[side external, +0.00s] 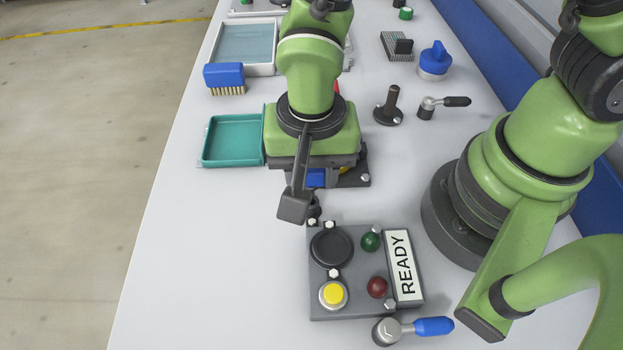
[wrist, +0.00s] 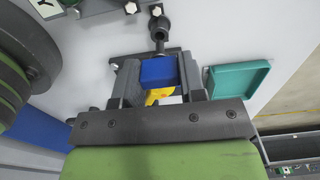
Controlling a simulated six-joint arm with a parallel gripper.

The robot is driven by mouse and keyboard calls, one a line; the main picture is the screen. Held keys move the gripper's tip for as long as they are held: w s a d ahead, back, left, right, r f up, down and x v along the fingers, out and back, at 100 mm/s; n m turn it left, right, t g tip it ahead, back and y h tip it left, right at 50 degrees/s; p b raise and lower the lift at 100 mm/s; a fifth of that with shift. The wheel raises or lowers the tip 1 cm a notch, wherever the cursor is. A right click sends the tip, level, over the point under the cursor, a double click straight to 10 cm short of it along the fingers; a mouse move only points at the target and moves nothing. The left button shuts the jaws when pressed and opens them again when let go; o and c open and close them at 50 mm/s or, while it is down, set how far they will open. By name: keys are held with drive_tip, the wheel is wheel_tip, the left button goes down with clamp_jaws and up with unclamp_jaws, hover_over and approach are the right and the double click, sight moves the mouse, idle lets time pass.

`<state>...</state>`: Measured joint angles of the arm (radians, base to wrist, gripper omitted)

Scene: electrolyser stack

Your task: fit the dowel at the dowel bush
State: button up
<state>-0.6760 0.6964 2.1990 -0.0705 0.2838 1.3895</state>
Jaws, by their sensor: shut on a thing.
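My gripper (wrist: 159,74) is shut on a blue block (wrist: 158,69), which sits between its two dark fingers in the wrist view. In the side external view my gripper (side external: 318,165) points down, and some blue (side external: 315,178) shows under it. A yellow part (wrist: 157,97) shows just behind the block. A dark round piece on a short stem (wrist: 160,30) stands just beyond the block; I cannot tell whether they touch. I cannot tell which part is the dowel. The dowel bush is not clearly visible, and my gripper and wrist hide much of the area below.
A control box with a READY sign (side external: 404,266) stands close in front of my gripper. A teal tray (side external: 233,140) and a blue brush (side external: 225,77) lie to the left. A black upright post (side external: 391,105) and a lever (side external: 440,103) stand right. The front left table is clear.

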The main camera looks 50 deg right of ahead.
wheel_tip(320, 180, up, 6)
drive_tip(key=w+d+r+m, duration=0.1)
drive_tip(key=d+m, duration=0.5)
drive_tip(key=d, duration=0.6)
drive_tip(key=shift+w+d+r, duration=0.15)
drive_tip(key=shift+w+d, duration=0.05)
drive_tip(key=shift+w, duration=0.35)
drive_tip(key=shift+f, duration=2.5)
drive_tip(key=shift+f, duration=1.75)
drive_tip(key=o, duration=1)
